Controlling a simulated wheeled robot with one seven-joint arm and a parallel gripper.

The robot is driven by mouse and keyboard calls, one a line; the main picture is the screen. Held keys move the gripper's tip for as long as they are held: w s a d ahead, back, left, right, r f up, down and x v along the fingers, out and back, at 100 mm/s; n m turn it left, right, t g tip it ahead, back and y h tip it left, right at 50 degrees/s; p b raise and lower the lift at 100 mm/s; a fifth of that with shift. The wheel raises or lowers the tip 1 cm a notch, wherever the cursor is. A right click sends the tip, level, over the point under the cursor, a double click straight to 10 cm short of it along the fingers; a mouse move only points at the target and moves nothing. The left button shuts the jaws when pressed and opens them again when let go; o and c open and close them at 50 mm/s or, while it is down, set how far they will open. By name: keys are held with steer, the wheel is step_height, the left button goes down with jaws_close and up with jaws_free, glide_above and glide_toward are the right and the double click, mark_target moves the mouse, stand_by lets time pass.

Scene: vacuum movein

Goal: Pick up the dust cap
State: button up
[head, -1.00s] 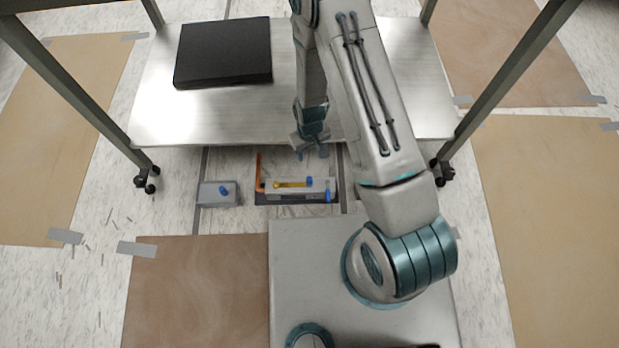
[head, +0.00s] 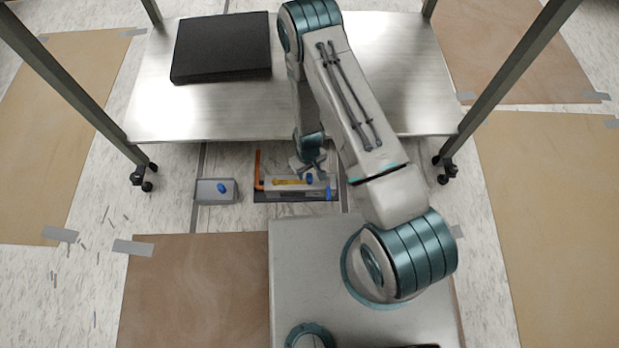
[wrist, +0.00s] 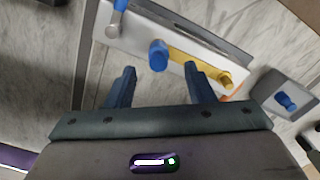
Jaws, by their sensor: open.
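A blue cylindrical cap (wrist: 157,55), which looks like the dust cap, stands on a pale metal unit (wrist: 190,38) beside a yellow bar (wrist: 205,68). My gripper (wrist: 160,72) is open, with its two blue-grey fingers apart and the cap just ahead of the space between their tips. Nothing is held. In the head view the unit (head: 280,195) lies on the floor just in front of the steel table, and my gripper (head: 314,168) is over its right part. A second blue piece (head: 222,187) is on a small grey box to the left.
Another blue piece (head: 329,193) is at the unit's right end, and an orange upright (head: 257,168) at its left. The low steel table (head: 200,120) carries a black box (head: 222,48). Its legs flank the work area. Floor is clear around the grey box (head: 210,196).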

mark_target(309, 175)
step_height(309, 175, down, 5)
steer(key=b, duration=0.2)
steer(key=shift+s+d+b, duration=0.15)
steer(key=shift+b, duration=0.15)
steer(key=shift+r, duration=0.1)
jaws_close()
steer(key=shift+r+p, duration=0.45)
steer(key=shift+r, duration=0.1)
step_height(309, 175, up, 4)
steer(key=shift+f+p, duration=0.1)
steer(key=shift+p, duration=0.95)
steer(key=s+r+p, duration=0.3)
steer(key=s+r, duration=0.3)
steer(key=s, duration=0.5)
steer(key=shift+s+a+p, duration=0.3)
steer(key=shift+s+p, duration=0.05)
steer(key=shift+p, duration=0.05)
